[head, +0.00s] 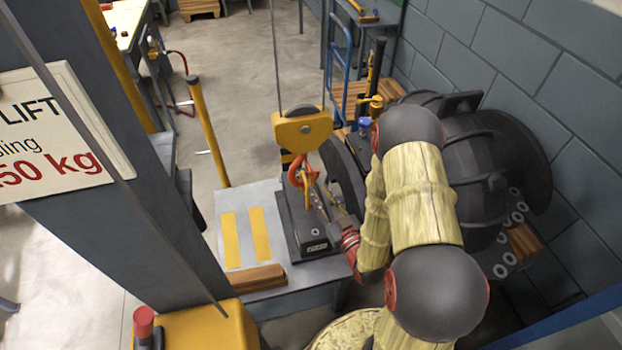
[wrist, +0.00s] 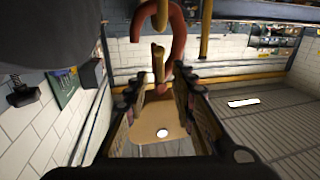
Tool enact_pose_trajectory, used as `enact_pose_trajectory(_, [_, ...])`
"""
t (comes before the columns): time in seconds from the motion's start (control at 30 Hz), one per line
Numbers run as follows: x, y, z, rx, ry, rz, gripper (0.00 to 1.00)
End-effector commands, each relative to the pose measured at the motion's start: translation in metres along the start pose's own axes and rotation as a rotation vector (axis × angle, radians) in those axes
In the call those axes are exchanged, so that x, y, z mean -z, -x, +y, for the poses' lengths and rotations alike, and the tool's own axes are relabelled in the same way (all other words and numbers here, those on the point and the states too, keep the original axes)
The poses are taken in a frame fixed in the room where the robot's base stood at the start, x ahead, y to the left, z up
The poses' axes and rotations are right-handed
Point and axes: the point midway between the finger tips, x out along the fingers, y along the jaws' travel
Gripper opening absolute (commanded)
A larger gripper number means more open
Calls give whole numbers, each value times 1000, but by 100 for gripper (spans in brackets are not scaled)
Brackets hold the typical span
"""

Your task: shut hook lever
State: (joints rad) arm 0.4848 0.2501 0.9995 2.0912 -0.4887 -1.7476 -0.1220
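The orange-red hook (head: 297,172) hangs below a yellow hook block (head: 302,130) in the head view. In the wrist view the curved hook (wrist: 178,42) is at top centre. A brass-yellow bar (wrist: 158,62), which looks like the hook lever, stands within its curve. My gripper (head: 322,195) reaches in from the lower right, close to the hook. In the wrist view my gripper (wrist: 158,92) has its two fingers apart. The lever's lower end appears near the fingertips; I cannot tell whether they touch. A tan plate with a pale hole shows between the fingers.
A dark machine base (head: 308,240) sits on a grey bench with yellow stripes (head: 244,240), below the hook. A large dark casing (head: 475,150) stands to the right, by the block wall. A yellow post (head: 206,130) and open floor lie to the left.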

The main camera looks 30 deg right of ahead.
Motion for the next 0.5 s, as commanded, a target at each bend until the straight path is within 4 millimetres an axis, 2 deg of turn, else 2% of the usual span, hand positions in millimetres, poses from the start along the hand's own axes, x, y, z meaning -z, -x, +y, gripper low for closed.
enact_pose_trajectory(0.3, [-1,-49,-1,3,2,2,26])
enact_pose_trajectory(0.5, [0,-65,0,1,1,1,26])
